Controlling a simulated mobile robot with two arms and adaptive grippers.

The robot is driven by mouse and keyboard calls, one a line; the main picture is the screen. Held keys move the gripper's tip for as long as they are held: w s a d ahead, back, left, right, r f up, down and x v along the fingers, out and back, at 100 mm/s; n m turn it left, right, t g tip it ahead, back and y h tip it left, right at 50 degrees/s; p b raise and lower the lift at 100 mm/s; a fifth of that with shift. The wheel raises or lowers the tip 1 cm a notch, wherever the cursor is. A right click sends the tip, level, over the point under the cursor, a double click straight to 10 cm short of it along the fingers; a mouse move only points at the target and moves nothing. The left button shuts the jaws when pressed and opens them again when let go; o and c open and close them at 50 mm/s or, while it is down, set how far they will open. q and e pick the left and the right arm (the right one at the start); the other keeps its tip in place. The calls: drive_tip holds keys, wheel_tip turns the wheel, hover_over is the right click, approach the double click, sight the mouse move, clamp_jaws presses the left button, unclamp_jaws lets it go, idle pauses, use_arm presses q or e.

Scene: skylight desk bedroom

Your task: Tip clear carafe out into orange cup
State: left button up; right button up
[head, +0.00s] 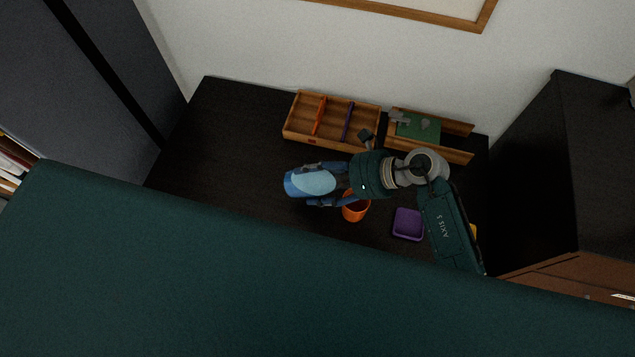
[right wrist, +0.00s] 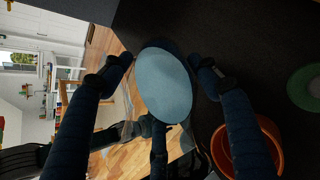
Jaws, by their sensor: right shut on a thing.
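The clear carafe (head: 296,184) shows blue, with a pale blue oval inside, left of my right gripper (head: 318,186) in the head view. My right gripper is shut on it, one finger along each side. In the right wrist view the pale blue oval of the carafe (right wrist: 163,85) sits between the fingers; its clear wall is hard to make out. How far it is tilted I cannot tell. The orange cup (head: 355,212) stands on the dark desk just below the gripper in the head view, partly hidden by it. The cup (right wrist: 270,135) is partly behind a finger at lower right in the wrist view. My left gripper is not seen.
A purple dish (head: 408,225) lies right of the cup. A divided wooden tray (head: 292,134) and a wooden rack (head: 462,156) stand along the wall. A dark cabinet (head: 560,170) bounds the right. The desk's left part (head: 215,150) is clear.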

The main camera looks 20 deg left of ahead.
sight(317, 173)
drive_tip(key=shift+a+r+y+b, duration=0.25)
drive_tip(key=shift+r+y+b, duration=0.6)
drive_tip(key=shift+b, duration=0.35)
drive_tip(key=shift+r+y+b, duration=0.35)
drive_tip(key=shift+y+b, duration=0.3)
drive_tip(key=shift+b, duration=0.3)
drive_tip(key=shift+d+r+y+b, duration=0.25)
drive_tip(key=shift+y+b, duration=0.05)
drive_tip(key=shift+b, duration=0.3)
drive_tip(key=shift+r, duration=0.2)
drive_tip(key=shift+r+y+b, duration=0.25)
drive_tip(key=shift+y+b, duration=0.15)
drive_tip(key=shift+b, duration=0.7)
idle(1.5)
drive_tip(key=shift+r, duration=0.1)
drive_tip(key=shift+r, duration=0.1)
idle(0.3)
